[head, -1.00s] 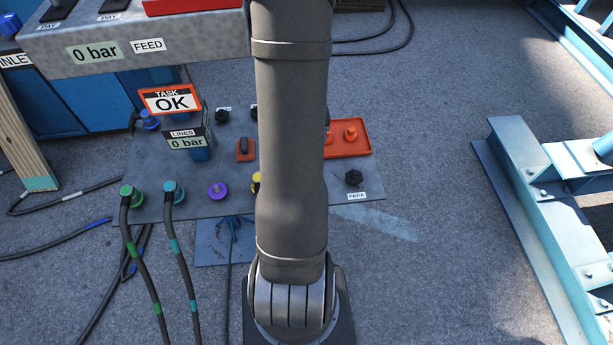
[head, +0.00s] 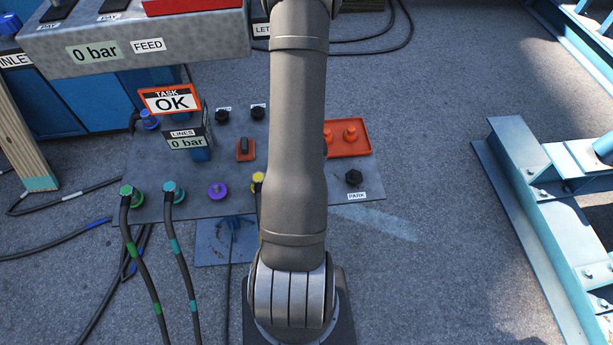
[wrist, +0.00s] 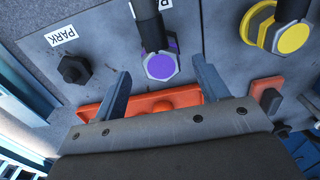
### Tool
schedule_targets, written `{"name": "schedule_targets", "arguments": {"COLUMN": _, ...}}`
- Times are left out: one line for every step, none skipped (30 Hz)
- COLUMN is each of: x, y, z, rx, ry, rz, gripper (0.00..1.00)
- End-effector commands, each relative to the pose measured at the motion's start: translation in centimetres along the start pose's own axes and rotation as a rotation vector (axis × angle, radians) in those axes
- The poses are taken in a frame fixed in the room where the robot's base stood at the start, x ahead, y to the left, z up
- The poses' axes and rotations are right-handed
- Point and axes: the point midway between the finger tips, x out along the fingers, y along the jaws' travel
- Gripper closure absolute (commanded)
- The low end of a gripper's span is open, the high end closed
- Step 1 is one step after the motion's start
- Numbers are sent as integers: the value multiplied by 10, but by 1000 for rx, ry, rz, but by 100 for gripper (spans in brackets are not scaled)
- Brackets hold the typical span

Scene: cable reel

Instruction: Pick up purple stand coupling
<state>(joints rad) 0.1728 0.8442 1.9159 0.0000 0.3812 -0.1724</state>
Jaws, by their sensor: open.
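A purple coupling (wrist: 161,67) with a dark cylindrical body and a pale face shows in the wrist view. My gripper (wrist: 160,64) is open and empty. Its two blue-grey fingers stand either side of the coupling in the picture, with a gap on each side. I cannot tell how far the fingertips are from it in depth. In the head view my arm covers my gripper and this coupling. A separate purple fitting (head: 217,191) without a hose shows on the grey panel (head: 195,205) there.
A yellow coupling (wrist: 284,30) is to the right in the wrist view, and a black knob (wrist: 74,68) by the PARK label to the left. An orange tray (wrist: 109,105) lies near my fingers. Green (head: 128,192) and teal (head: 172,190) couplings have hoses.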

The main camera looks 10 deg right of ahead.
Motion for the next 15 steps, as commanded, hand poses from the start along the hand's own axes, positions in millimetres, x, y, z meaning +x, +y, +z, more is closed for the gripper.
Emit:
{"name": "schedule_targets", "arguments": {"x": 4, "y": 0, "z": 1, "rx": 0, "ry": -2, "rz": 0, "gripper": 33}}
{"name": "schedule_targets", "arguments": {"x": 7, "y": 0, "z": 1, "rx": 0, "ry": -2, "rz": 0, "gripper": 33}}
{"name": "schedule_targets", "arguments": {"x": 11, "y": -1, "z": 2, "rx": 0, "ry": -3, "rz": 0, "gripper": 33}}
{"name": "schedule_targets", "arguments": {"x": 15, "y": -1, "z": 2, "rx": 0, "ry": -4, "rz": -1, "gripper": 33}}
{"name": "schedule_targets", "arguments": {"x": 20, "y": -1, "z": 3, "rx": 0, "ry": -4, "rz": -1, "gripper": 33}}
{"name": "schedule_targets", "arguments": {"x": 25, "y": -1, "z": 3, "rx": 0, "ry": -3, "rz": -1, "gripper": 33}}
{"name": "schedule_targets", "arguments": {"x": 29, "y": -2, "z": 4, "rx": 0, "ry": -5, "rz": -1, "gripper": 33}}
{"name": "schedule_targets", "arguments": {"x": 33, "y": -2, "z": 4, "rx": 0, "ry": -4, "rz": -1, "gripper": 33}}
{"name": "schedule_targets", "arguments": {"x": 37, "y": -1, "z": 3, "rx": 0, "ry": -2, "rz": 0, "gripper": 33}}
{"name": "schedule_targets", "arguments": {"x": 40, "y": -1, "z": 3, "rx": 0, "ry": -3, "rz": 0, "gripper": 33}}
{"name": "schedule_targets", "arguments": {"x": 43, "y": -1, "z": 3, "rx": 0, "ry": -3, "rz": -1, "gripper": 33}}
{"name": "schedule_targets", "arguments": {"x": 46, "y": -1, "z": 3, "rx": 0, "ry": -2, "rz": 0, "gripper": 33}}
{"name": "schedule_targets", "arguments": {"x": 47, "y": -1, "z": 3, "rx": 0, "ry": -1, "rz": 0, "gripper": 33}}
{"name": "schedule_targets", "arguments": {"x": 49, "y": -1, "z": 3, "rx": 0, "ry": -1, "rz": 0, "gripper": 33}}
{"name": "schedule_targets", "arguments": {"x": 50, "y": -1, "z": 3, "rx": 0, "ry": 0, "rz": 0, "gripper": 33}}
